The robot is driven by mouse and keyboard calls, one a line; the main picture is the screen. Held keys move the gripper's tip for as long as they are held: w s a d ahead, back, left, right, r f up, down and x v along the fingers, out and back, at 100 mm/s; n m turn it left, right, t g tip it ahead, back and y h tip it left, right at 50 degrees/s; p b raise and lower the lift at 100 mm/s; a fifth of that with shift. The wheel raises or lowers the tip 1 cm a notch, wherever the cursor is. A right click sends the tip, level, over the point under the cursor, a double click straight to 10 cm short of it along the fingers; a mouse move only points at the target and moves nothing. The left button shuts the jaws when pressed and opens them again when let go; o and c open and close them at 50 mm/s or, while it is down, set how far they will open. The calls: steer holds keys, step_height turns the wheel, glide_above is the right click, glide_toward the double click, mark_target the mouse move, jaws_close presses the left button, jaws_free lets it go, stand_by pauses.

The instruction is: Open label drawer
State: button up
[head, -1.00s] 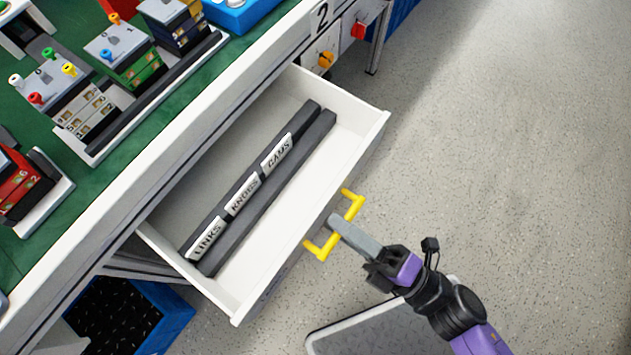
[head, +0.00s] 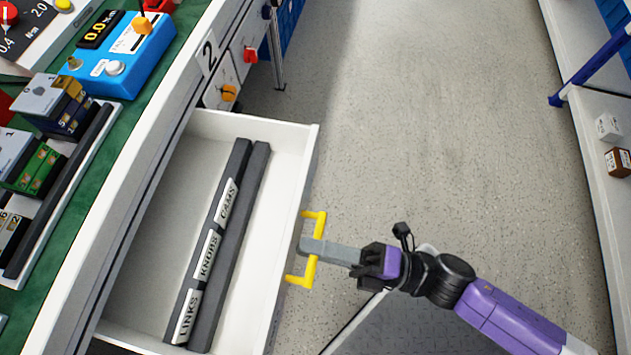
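The white label drawer (head: 285,190) is pulled out from under the green-topped bench. Inside it lies a dark grey rack (head: 238,230) with three labels reading LINKS, KNOBS and CAMS. Its yellow handle (head: 310,265) is on the drawer's front face. My gripper (head: 305,246) reaches in from the right, and its grey fingertips are at the middle of the handle bar. The fingers look close together, but whether they grip the bar is not clear at this size.
The bench (head: 130,165) runs along the left with a blue torque device (head: 122,55) and several switch blocks on it. Orange (head: 229,92) and red (head: 250,55) knobs are beyond the drawer. A white shelf (head: 590,160) stands at the right. The floor between is clear.

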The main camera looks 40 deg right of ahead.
steer(key=shift+s, duration=0.1)
steer(key=v, duration=0.7)
steer(key=shift+s+d+p, duration=0.25)
steer(key=shift+p, duration=0.05)
steer(key=shift+f, duration=0.15)
